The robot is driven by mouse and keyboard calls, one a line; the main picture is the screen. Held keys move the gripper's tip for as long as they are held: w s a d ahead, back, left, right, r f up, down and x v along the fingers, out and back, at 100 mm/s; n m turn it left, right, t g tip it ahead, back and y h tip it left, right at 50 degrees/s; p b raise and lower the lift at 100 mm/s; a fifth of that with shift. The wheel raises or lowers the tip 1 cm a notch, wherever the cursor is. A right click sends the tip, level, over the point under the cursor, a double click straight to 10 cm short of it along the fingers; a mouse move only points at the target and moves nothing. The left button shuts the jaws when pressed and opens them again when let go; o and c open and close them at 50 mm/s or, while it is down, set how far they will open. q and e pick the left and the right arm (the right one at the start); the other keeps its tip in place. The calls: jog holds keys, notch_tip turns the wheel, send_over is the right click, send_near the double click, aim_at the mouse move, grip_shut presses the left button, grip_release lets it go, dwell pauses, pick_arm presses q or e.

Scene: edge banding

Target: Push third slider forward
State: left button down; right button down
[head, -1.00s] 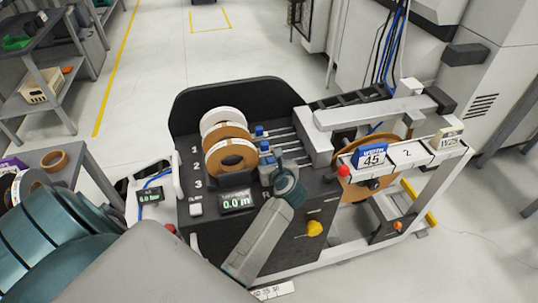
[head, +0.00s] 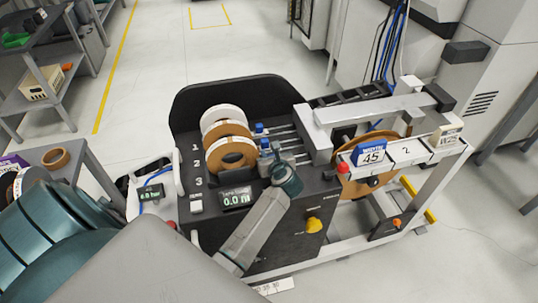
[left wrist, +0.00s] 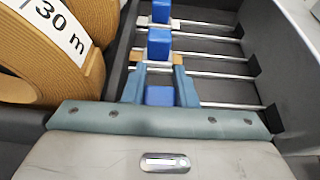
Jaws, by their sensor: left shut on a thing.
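Three blue sliders sit on metal rails beside the tape rolls. In the head view the first slider (head: 260,128) and second slider (head: 265,144) are at the rails' left ends. The third slider (left wrist: 160,95), nearest me, is between the teal fingers of my left gripper (left wrist: 158,82) in the left wrist view. The fingers are shut on it. In the head view my left gripper (head: 276,158) reaches down over the third rail and largely hides that slider. My right gripper is not in view.
Tape rolls (head: 231,154) stand close left of the sliders, by the numbers 1 to 3. A grey block (head: 317,142) stands at the rails' right ends. Bare rail (left wrist: 225,102) shows right of the held slider. A display (head: 236,197) reads 0.0.

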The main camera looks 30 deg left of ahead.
pick_arm(q)
jog(key=w+d+b, duration=0.2)
jog(key=w, duration=0.1)
jog(key=shift+w+d+f, duration=0.1)
jog(key=shift+d+f, duration=0.1)
jog(key=shift+d, duration=0.2)
jog(key=shift+w+d+r, duration=0.1)
jog(key=shift+w, duration=0.05)
jog(key=c, duration=1.5)
grip_release()
jog(key=shift+o, duration=0.3)
jog(key=shift+r, duration=0.1)
